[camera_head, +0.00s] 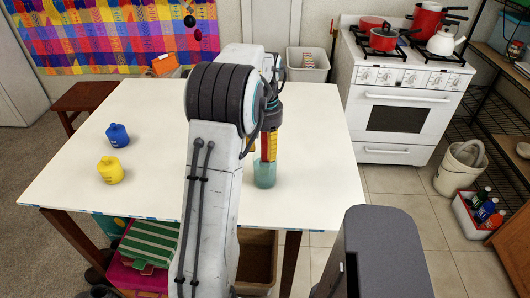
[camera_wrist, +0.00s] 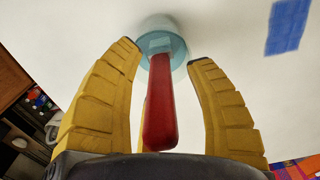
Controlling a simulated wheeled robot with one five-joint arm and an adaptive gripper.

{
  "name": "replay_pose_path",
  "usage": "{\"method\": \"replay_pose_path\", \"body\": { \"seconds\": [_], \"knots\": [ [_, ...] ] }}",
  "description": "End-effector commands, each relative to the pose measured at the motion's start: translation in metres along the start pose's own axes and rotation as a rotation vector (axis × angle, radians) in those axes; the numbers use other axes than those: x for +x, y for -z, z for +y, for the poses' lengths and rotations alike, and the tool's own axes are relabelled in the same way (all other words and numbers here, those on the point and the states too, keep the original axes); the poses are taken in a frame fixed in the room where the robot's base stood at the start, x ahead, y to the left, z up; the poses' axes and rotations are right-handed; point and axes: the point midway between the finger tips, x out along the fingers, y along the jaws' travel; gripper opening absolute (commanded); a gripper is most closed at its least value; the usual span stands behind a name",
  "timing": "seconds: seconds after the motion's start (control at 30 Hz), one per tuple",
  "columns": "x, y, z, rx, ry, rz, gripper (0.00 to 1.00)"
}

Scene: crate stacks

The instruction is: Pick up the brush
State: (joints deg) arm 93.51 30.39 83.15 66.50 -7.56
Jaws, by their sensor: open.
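The brush shows in the wrist view as a red handle (camera_wrist: 160,105) with a pale bluish part at its far end. It stands in a translucent teal cup (camera_head: 265,174), which also shows in the wrist view (camera_wrist: 162,29). My gripper (camera_wrist: 168,56) has its yellow fingers spread around the handle, with visible gaps at both sides. In the head view my arm covers much of it, and a red and yellow patch shows just above the cup. The brush's lower end is hidden in the cup.
The cup stands on a white table (camera_head: 145,150). An orange object (camera_head: 164,64) is at the back edge. A white stove (camera_head: 400,105) stands at the back right.

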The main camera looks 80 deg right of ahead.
Motion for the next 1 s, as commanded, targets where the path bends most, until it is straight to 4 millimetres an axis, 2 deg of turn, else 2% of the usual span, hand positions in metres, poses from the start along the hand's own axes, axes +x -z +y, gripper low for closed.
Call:
{"method": "replay_pose_path", "body": {
  "seconds": [0.13,0.4,0.43,1.0],
  "knots": [
    [0.0099,-0.0002,-0.0001,0.0,0.0,0.0,0.5],
    [0.0119,-0.0001,-0.0002,0.0,0.0,0.001,0.5],
    [0.0118,-0.0001,-0.0002,0.0,0.0,0.001,0.52],
    [0.0115,-0.0001,-0.0002,0.0,0.0,0.001,0.02]
  ]
}}
